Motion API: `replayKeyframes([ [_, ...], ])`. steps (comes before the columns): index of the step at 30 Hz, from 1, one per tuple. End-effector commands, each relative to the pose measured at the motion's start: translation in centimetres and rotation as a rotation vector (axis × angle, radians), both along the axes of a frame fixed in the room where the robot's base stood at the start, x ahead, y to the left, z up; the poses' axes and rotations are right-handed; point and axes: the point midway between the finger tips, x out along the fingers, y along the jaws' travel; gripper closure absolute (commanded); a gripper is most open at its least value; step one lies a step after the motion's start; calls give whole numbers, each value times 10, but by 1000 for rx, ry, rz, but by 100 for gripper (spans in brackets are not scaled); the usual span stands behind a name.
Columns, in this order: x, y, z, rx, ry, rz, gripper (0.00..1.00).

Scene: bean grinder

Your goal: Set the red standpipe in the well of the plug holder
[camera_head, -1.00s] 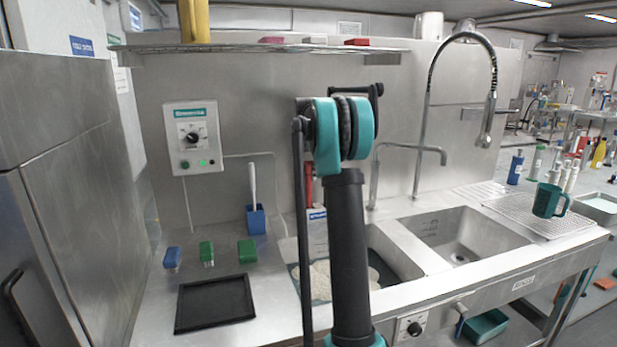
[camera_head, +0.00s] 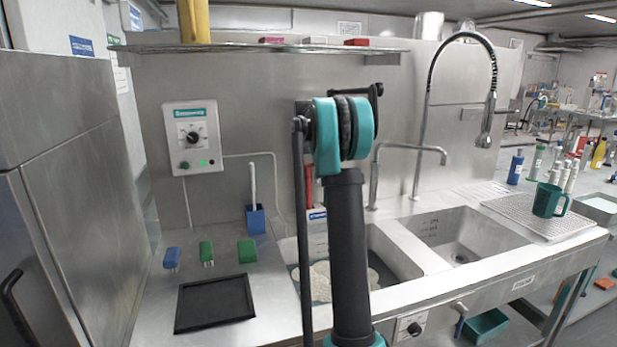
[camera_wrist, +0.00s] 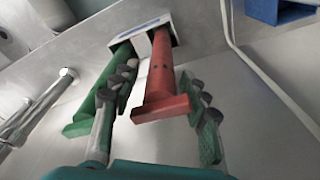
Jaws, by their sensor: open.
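The red standpipe (camera_wrist: 161,72) shows in the wrist view with its wide end toward me. Its far end meets the white and blue plug holder (camera_wrist: 137,32); I cannot tell how deep it sits. My gripper (camera_wrist: 159,77) is open, one finger on each side of the red standpipe, with a clear gap on the right. A green standpipe (camera_wrist: 84,119) stands to the left, partly behind the left finger. In the head view, a strip of the red standpipe (camera_head: 309,187) and the holder (camera_head: 318,216) show beside my arm, which hides my gripper.
A blue cup (camera_head: 256,220) holds a white-handled tool on the counter, left of the holder. Blue and green blocks and a black tray (camera_head: 215,303) lie nearer. The sink basins (camera_head: 460,240) and a tap (camera_head: 410,147) are on the right.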

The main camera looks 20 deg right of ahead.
Motion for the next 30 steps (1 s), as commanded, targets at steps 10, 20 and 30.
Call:
replayKeyframes([
  [10, -6, 4, 58, 0, 0, 0, 55],
  [20, -11, 8, 110, 0, 0, 0, 55],
  [30, -12, 8, 119, 0, 0, 0, 55],
])
